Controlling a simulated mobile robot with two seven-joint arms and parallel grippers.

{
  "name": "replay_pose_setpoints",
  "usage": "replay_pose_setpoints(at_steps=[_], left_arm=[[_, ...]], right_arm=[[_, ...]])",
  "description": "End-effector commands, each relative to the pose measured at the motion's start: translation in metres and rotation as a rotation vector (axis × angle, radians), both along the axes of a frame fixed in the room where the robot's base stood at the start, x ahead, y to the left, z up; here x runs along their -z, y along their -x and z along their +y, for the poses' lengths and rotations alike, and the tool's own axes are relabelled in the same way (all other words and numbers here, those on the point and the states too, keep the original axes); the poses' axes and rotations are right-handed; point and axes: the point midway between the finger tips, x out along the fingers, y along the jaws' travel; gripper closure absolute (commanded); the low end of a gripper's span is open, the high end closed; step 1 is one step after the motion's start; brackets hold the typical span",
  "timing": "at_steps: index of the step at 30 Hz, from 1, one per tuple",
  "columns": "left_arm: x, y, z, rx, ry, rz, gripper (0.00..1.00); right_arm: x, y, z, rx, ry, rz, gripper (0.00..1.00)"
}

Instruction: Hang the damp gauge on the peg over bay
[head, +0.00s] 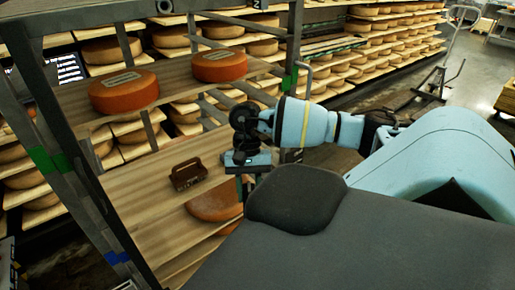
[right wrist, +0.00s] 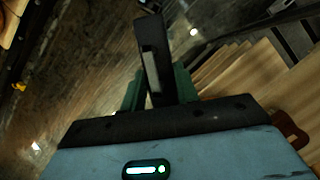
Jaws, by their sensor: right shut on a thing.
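My right arm reaches in from the right in the head view. My right gripper (head: 244,184) points down at the front edge of the wooden shelf, its fingers partly hidden. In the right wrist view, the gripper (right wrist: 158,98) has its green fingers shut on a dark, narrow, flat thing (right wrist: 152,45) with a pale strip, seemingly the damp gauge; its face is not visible. In the head view I cannot clearly make out the held thing. I cannot clearly identify the peg. A small plate marked 2 (head: 258,4) sits on the rack's top beam. My left gripper is not in view.
A brown handled tool (head: 188,175) lies on the shelf (head: 140,190) left of my right gripper. An orange cheese wheel (head: 213,206) is below it; two labelled wheels (head: 124,91) (head: 220,65) sit above. A dark rack post (head: 293,50) stands behind my arm.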

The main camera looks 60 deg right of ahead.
Motion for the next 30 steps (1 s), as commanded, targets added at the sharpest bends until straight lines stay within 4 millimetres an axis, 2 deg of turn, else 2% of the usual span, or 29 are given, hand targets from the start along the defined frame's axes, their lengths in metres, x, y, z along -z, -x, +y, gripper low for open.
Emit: replay_pose_setpoints(at_steps=[1, 6, 12, 15, 21, 30], left_arm=[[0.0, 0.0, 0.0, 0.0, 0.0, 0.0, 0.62], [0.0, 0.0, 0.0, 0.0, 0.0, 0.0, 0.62], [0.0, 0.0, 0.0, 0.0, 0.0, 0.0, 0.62], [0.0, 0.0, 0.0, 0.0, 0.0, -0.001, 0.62], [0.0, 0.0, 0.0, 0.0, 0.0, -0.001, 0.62], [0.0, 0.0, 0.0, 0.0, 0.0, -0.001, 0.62]], right_arm=[[0.017, -0.003, 0.023, -0.089, -0.009, -0.002, 0.96], [0.064, -0.004, 0.09, -0.392, -0.008, -0.005, 0.96], [0.098, 0.0, 0.159, -0.703, -0.001, -0.004, 0.96], [0.106, 0.002, 0.181, -0.805, -0.001, -0.004, 0.96], [0.112, 0.005, 0.199, -0.894, 0.001, -0.002, 0.96], [0.113, 0.005, 0.199, -0.895, 0.001, -0.001, 0.96]])
